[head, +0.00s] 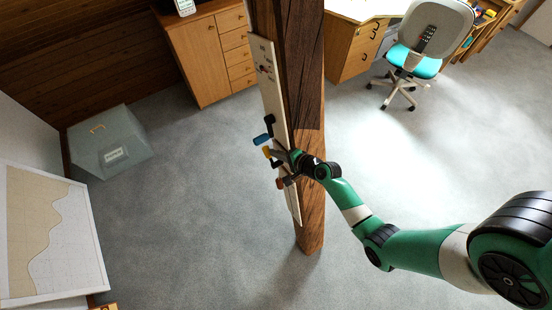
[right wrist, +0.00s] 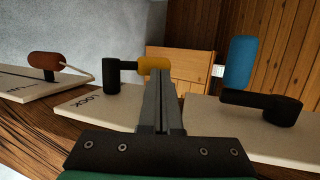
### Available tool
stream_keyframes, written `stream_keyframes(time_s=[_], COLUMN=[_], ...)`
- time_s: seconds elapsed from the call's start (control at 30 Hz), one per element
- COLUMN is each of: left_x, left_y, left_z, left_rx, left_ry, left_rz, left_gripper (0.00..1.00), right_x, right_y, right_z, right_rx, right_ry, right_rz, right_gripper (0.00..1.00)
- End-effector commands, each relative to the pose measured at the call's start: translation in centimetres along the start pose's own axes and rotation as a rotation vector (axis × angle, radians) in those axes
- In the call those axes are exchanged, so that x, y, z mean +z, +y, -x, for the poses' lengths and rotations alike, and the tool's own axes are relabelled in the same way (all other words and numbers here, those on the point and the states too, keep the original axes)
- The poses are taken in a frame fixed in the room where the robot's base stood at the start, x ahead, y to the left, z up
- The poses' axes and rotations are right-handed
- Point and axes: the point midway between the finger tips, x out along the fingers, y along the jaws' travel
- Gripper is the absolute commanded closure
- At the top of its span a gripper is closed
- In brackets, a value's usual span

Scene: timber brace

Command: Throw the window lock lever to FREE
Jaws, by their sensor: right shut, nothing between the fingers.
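A timber post (head: 305,70) carries a pale panel (head: 268,85) with several levers. In the right wrist view, the middle plate (right wrist: 85,103) reads LOCK. Its black lever (right wrist: 113,92) ends in a yellow knob (right wrist: 153,65), which also shows in the head view (head: 267,152). My right gripper (head: 279,157) is at the panel by this lever. In the right wrist view, its shut fingers (right wrist: 160,80) are empty and overlap the right part of the yellow knob; I cannot tell whether they touch. No FREE mark is readable. My left gripper is not in view.
A lever with a blue handle (right wrist: 240,62) is just right of the fingers in the wrist view. A brown-orange handle (right wrist: 47,60) is on the left plate. A wooden cabinet (head: 205,55), an office chair (head: 422,50) and a grey box (head: 112,140) stand away from the post.

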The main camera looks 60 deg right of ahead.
Motion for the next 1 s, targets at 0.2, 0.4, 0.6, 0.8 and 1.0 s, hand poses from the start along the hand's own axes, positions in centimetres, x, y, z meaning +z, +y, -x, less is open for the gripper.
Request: stream_keyframes(time_s=[0.2,0.4,0.6,0.8,1.0], left_x=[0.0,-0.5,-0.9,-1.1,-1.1], left_y=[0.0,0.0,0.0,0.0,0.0], left_z=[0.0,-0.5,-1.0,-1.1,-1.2], left_rx=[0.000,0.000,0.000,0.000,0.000], left_ry=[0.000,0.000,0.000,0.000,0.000], left_rz=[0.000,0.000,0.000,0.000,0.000], left_gripper=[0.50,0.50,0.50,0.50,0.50], right_x=[0.0,0.0,-0.1,-0.1,0.0], right_y=[0.0,-0.1,0.0,0.0,0.0], right_z=[0.1,2.4,7.2,10.8,11.7], right_rx=[-0.001,-0.001,-0.001,-0.001,0.000], right_ry=[0.000,0.002,0.003,0.002,0.000], right_rz=[0.001,-0.001,-0.002,-0.003,0.001], right_gripper=[1.00,1.00,1.00,1.00,1.00])
